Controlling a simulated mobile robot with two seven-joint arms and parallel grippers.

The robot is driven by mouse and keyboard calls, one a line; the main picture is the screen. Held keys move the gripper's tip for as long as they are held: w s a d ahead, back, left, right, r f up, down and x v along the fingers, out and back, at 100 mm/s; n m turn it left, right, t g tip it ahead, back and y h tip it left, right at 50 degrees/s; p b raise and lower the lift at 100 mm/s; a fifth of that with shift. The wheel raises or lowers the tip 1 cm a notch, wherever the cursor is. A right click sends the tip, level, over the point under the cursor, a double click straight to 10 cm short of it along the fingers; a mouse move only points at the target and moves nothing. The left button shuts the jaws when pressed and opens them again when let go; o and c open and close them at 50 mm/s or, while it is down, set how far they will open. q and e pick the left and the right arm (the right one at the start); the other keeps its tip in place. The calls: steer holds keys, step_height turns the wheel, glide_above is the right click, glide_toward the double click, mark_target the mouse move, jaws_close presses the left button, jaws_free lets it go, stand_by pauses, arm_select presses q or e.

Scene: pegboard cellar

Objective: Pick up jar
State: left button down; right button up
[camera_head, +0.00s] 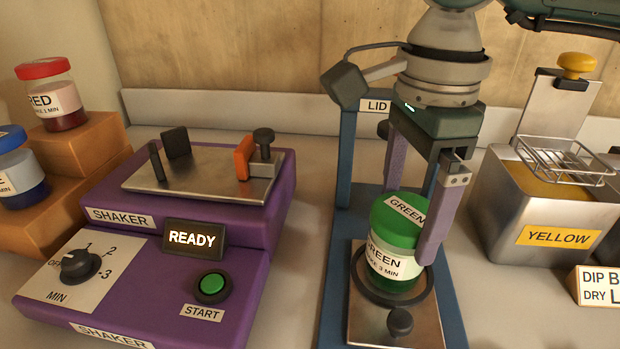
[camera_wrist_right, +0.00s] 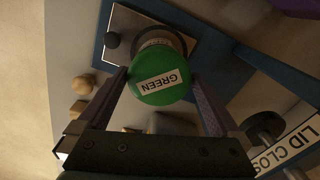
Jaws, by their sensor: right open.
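A jar with a green lid and a GREEN label (camera_head: 395,240) stands upright in a dark ring on the metal plate of the blue lid-closing stand (camera_head: 333,270). In the right wrist view the jar's green lid (camera_wrist_right: 160,80) lies between the fingers. My right gripper (camera_head: 412,215) points down with its fingers on either side of the jar. It is open; I cannot tell whether a finger touches the jar. My left gripper is not in view.
A purple shaker (camera_head: 240,200) reading READY stands to the left. Red (camera_head: 50,95) and blue (camera_head: 18,165) jars sit on orange-brown blocks at far left. A yellow dip bath (camera_head: 555,200) with a wire basket stands to the right.

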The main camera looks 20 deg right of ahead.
step_height(320, 180, down, 5)
steer(key=shift+s+a+r, duration=0.1)
steer(key=shift+a, duration=0.05)
steer(key=shift+r, duration=0.1)
jaws_close()
stand_by(0.8)
